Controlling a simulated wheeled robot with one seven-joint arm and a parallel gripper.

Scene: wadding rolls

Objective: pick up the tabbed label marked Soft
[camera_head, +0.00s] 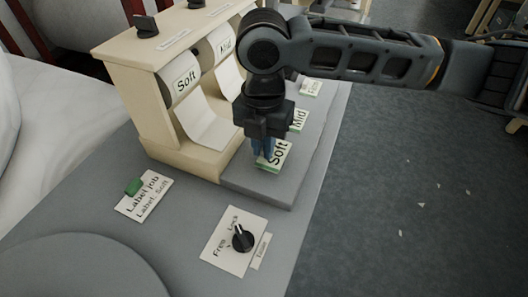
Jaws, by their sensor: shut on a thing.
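The tabbed label marked Soft (277,156) is a small white and green piece at the front of a raised grey slab. My gripper (263,151) points down from above at the label's left side, its bluish fingertips shut on it. The fingers hide part of the label. I cannot tell whether the label touches the slab. Behind it are a label marked Mid (299,121) and a third label (311,88), its word hard to read, both on the slab.
A cream dispenser (153,119) with rolls marked Soft (186,80) and Mid (225,45) stands left of the slab. In front lie a card reading "Label job Label: Soft" (144,197) with a green piece, and a plate with a black knob (242,238) marked Free and Lock.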

